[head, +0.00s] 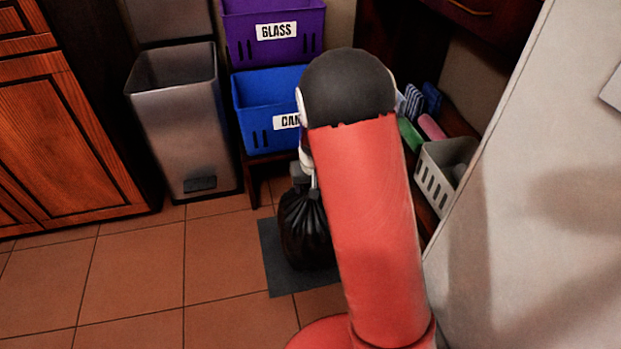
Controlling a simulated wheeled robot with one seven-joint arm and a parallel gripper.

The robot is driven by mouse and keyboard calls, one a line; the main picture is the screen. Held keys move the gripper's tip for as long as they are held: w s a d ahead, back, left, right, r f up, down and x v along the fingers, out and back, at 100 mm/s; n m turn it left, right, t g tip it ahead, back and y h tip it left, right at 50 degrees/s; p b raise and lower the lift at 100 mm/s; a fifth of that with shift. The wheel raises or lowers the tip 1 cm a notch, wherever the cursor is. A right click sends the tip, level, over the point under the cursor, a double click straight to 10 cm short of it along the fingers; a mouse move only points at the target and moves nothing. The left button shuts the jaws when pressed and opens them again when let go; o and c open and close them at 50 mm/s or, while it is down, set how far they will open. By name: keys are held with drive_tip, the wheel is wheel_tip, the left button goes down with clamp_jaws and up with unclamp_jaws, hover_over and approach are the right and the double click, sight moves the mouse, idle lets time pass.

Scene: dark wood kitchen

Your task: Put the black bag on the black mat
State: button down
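The black bag (304,225) hangs or stands over the dark mat (284,280) on the tiled floor, its gathered neck at the top. I cannot tell whether its bottom touches the mat. My gripper (300,184) is at the neck of the bag and appears shut on it, just left of my red arm. The fingertips are small and dark against the bag. My arm hides the right part of the bag and of the mat.
A metal bin (185,125) stands behind left. A blue crate (262,100) and a purple crate (268,50) are stacked behind. A grey basket (436,180) is on a low shelf at right, near a pale panel (530,200). The floor at left is clear.

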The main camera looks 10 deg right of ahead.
drive_tip(key=shift+c, duration=2.4)
unclamp_jaws()
drive_tip(key=s+r+t+y+p, duration=0.1)
drive_tip(key=s+r, duration=0.7)
drive_tip(key=r, duration=0.4)
drive_tip(key=s+r+p, duration=0.2)
drive_tip(key=s+r, duration=0.5)
drive_tip(key=r, duration=0.4)
drive_tip(key=s+r+t+h, duration=0.1)
drive_tip(key=s+r, duration=0.3)
drive_tip(key=s, duration=1)
drive_tip(key=shift+a+t, duration=0.15)
drive_tip(key=shift+t, duration=0.15)
drive_tip(key=shift+s, duration=0.1)
